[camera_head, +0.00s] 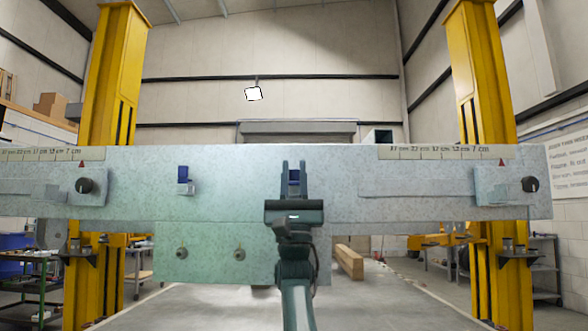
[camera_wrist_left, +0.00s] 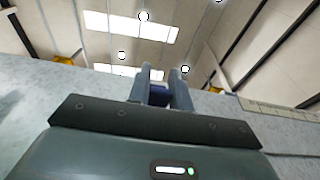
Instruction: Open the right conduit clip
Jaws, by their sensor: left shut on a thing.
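The right conduit clip (camera_head: 294,178) is a small blue piece on the front of the pale metal trailer beam (camera_head: 340,165). My left gripper (camera_head: 293,166) is upright in front of the beam, with one finger on each side of this clip. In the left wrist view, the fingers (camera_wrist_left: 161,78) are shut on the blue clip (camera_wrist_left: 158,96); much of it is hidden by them. Whether the clip is open or closed cannot be told. The left conduit clip (camera_head: 184,180), blue with a pale lower part, sits apart on the beam. My right gripper is not in view.
Two yellow posts (camera_head: 114,75) (camera_head: 482,75) stand behind the beam. Black knobs (camera_head: 85,185) (camera_head: 530,184) and printed scales sit near its ends. A lower plate (camera_head: 212,268) with two bolts hangs below the left clip. The floor beneath is largely clear.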

